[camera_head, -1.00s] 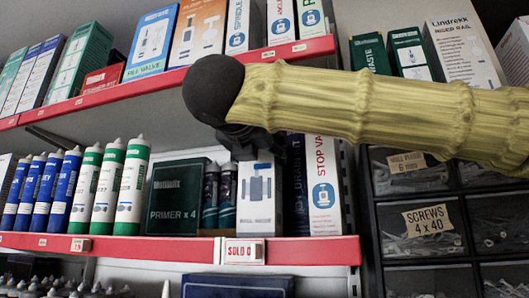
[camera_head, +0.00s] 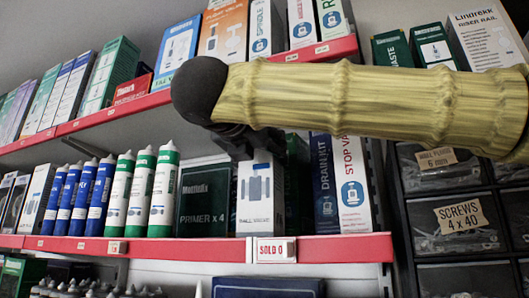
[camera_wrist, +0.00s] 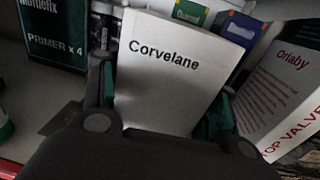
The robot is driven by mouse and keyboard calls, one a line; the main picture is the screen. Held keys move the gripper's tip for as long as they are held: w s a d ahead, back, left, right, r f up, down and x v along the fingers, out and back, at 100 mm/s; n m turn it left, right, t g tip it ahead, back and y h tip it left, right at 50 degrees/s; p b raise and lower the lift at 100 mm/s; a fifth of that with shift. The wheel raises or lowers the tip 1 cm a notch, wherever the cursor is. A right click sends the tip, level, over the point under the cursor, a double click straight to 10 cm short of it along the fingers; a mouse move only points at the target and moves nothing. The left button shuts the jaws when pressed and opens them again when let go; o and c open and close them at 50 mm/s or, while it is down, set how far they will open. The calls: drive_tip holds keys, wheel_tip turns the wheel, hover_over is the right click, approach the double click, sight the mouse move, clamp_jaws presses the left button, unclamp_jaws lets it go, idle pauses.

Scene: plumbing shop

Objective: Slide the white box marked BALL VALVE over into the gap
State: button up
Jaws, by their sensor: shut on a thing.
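The white BALL VALVE box (camera_head: 257,200) stands upright on the lower red shelf, just right of the green PRIMER x 4 box (camera_head: 203,203). My gripper (camera_head: 264,150) reaches down from above and is shut on it, one finger on each side. In the wrist view the box (camera_wrist: 165,75) shows its white face printed "Corvelane" between my fingers (camera_wrist: 162,108). To its right is a dark gap (camera_head: 299,215), then the DRAIN KIT box (camera_head: 323,185).
The STOP VALVE box (camera_head: 353,190) stands beside the DRAIN KIT box. Dark bottles (camera_wrist: 103,30) stand behind, left of the box in the wrist view. White and blue tubes (camera_head: 130,195) line the left. The upper shelf edge (camera_head: 305,54) runs close above my gripper.

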drive_tip(key=o, duration=1.5)
drive_tip(key=shift+o, duration=0.2)
drive_tip(key=v, duration=1.2)
drive_tip(key=shift+f, duration=0.15)
